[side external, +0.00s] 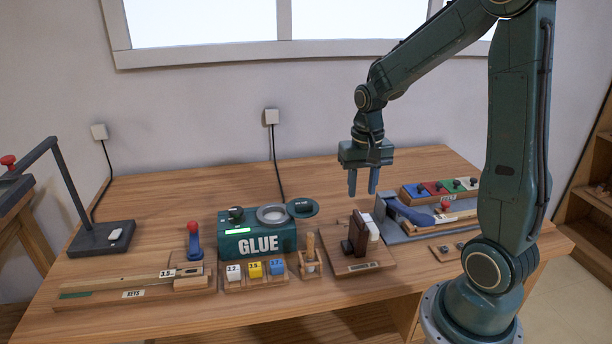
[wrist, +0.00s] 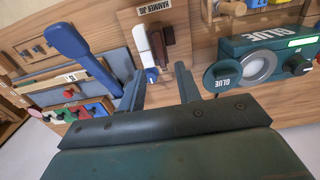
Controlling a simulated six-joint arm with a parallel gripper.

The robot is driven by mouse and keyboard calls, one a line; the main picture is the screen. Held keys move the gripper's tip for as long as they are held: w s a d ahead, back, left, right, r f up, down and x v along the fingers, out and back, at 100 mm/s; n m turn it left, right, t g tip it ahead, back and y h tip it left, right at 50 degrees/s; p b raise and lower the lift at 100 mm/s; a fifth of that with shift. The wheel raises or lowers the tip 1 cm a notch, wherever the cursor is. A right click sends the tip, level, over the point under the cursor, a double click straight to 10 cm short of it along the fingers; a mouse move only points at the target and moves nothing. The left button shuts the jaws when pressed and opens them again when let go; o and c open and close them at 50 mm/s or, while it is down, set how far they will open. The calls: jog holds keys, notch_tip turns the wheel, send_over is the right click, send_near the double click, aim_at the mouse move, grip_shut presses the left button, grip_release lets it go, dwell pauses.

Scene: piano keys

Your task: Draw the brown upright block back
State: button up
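The brown upright block (side external: 357,233) stands on the wooden hammer jig board (side external: 338,265), right beside a white piece (side external: 372,228). In the wrist view the brown block (wrist: 159,46) shows next to the white piece (wrist: 142,40), which has a blue end, with the jig board (wrist: 128,20) under them. My gripper (side external: 363,187) hangs above and behind the jig, fingers pointing down. It is open and empty, clear of the block. In the wrist view the fingers (wrist: 160,78) are spread apart, with the block beyond their tips.
The green glue machine (side external: 257,240) stands left of the jig, with a small wooden holder (side external: 309,262) between them. A grey tray with a blue lever (side external: 410,213) and coloured blocks lies to the right. The table behind the glue machine is clear.

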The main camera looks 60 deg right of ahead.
aim_at(359, 216)
jog(key=shift+f, duration=3.8)
grip_shut()
